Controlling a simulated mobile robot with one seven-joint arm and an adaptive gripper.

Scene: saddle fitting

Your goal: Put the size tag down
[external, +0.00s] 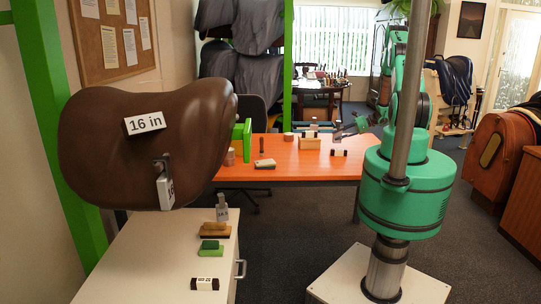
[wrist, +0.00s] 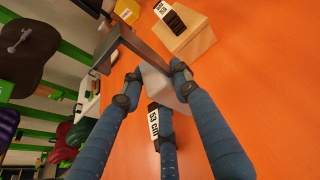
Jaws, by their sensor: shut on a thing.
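My gripper (wrist: 152,86) has blue fingers, closed around a pale grey size tag (wrist: 158,82) with a dark metal hook (wrist: 128,38) on it. The hook reaches up and left in the wrist view. The tag is over the orange table; whether it touches the top I cannot tell. In the external view my gripper (external: 352,128) is small above the table's right part, and the held tag is hard to make out there.
On the orange table (external: 285,175), a black block with a white label (external: 338,153) lies close by my gripper. A wooden block (external: 309,143) bears another labelled black piece (wrist: 174,20). A brown saddle (external: 100,115) with a "16 in" label stands left. Bare table lies right in the wrist view.

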